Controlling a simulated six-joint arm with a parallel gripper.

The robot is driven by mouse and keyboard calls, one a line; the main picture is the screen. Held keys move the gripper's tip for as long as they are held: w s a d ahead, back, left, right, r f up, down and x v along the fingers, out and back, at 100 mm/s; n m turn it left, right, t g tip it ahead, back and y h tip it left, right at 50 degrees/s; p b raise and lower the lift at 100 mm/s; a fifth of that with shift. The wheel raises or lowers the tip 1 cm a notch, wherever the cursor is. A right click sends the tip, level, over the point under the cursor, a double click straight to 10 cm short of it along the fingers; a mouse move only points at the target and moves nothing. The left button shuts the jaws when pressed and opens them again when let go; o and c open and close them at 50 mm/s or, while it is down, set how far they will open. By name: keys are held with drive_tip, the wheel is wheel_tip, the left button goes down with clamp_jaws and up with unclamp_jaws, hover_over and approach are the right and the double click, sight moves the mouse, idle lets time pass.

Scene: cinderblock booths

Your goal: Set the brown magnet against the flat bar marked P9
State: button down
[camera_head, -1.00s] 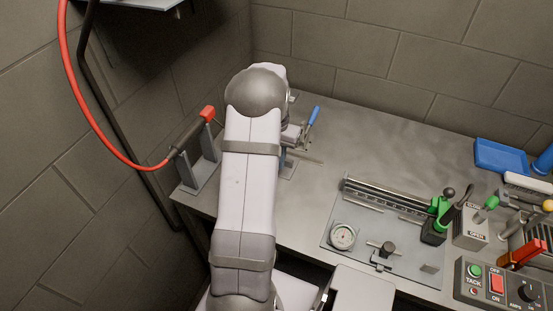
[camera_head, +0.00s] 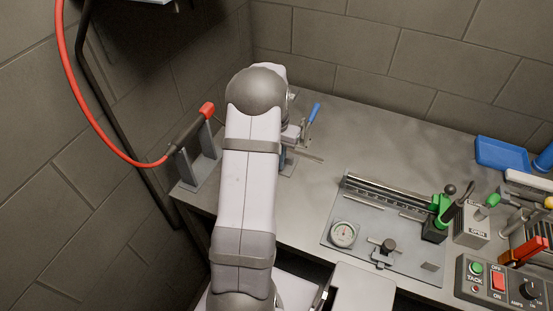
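A thin grey bar (camera_head: 309,156) sticks out to the right below the clamp. I cannot read any P9 mark on it. I cannot make out a brown magnet anywhere.
A red-tipped torch (camera_head: 207,110) with a red cable rests on a stand left of my arm. A fixture plate (camera_head: 345,262) with a rail, dial gauge and green clamp lies right. A switch box (camera_head: 499,284) and blue tray (camera_head: 500,154) are further right. The middle back bench is clear.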

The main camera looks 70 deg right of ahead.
drive_tip(key=shift+f+b, duration=0.3)
drive_tip(key=shift+f, duration=0.3)
idle(0.4)
drive_tip(key=c, duration=1.9)
unclamp_jaws()
drive_tip(key=shift+r, duration=0.1)
drive_tip(key=shift+r+p, duration=1.15)
drive_tip(key=shift+r, duration=0.15)
drive_tip(key=o, duration=0.5)
drive_tip(key=shift+o, duration=0.2)
